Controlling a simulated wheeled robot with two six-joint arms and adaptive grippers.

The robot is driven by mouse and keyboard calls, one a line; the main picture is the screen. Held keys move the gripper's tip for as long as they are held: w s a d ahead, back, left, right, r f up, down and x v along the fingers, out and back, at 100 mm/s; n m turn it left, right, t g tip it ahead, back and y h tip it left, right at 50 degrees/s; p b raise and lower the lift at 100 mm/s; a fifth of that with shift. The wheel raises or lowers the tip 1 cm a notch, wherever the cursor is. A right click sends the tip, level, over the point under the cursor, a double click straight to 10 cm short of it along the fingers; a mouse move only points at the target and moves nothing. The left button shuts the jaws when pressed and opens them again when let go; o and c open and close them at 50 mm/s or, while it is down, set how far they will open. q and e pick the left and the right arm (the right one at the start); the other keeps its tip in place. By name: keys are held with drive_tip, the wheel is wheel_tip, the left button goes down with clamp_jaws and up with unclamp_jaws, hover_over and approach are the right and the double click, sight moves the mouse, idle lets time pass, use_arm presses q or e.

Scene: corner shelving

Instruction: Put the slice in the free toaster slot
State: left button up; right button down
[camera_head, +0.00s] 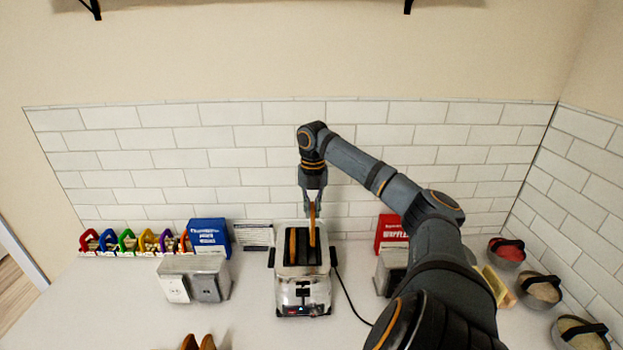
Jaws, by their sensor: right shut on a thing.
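The silver toaster (303,292) stands on the white counter at the middle, its slots facing up. One bread slice (292,246) sits in its left slot. My right gripper (313,202) points straight down above the toaster and is shut on a second bread slice (312,225). This slice is upright, seen edge-on, over the right slot; I cannot tell whether its lower edge is inside. My left gripper is not in view.
A metal box (193,279) and a blue box (209,237) stand left of the toaster, near several coloured clips (128,241). A red box (389,233) is behind my right arm. Bowls (541,289) line the right side. A black cord (349,297) runs right of the toaster.

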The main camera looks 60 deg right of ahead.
sight(312, 223)
drive_tip(key=shift+s+a+f+p, duration=0.45)
drive_tip(key=shift+s+a+f, duration=0.3)
drive_tip(key=shift+a, duration=0.25)
drive_tip(key=shift+a+f+p, duration=0.15)
drive_tip(key=shift+f+p, duration=0.3)
drive_tip(key=shift+f, duration=0.3)
drive_tip(key=f, duration=0.1)
drive_tip(key=w+d+f, duration=0.1)
drive_tip(key=shift+d+f, duration=0.1)
drive_tip(key=shift+f, duration=0.2)
wheel_tip(312, 223, down, 3)
drive_tip(key=shift+r+p, duration=0.15)
drive_tip(key=shift+p, duration=0.6)
drive_tip(key=shift+s+f, duration=0.15)
drive_tip(key=shift+f, duration=0.3)
drive_tip(key=c, duration=1.9)
unclamp_jaws()
drive_tip(key=shift+f, duration=0.2)
drive_tip(key=o, duration=0.5)
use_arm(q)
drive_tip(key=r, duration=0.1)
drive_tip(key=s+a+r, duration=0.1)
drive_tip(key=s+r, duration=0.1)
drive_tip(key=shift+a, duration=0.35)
use_arm(e)
drive_tip(key=shift+r, duration=0.1)
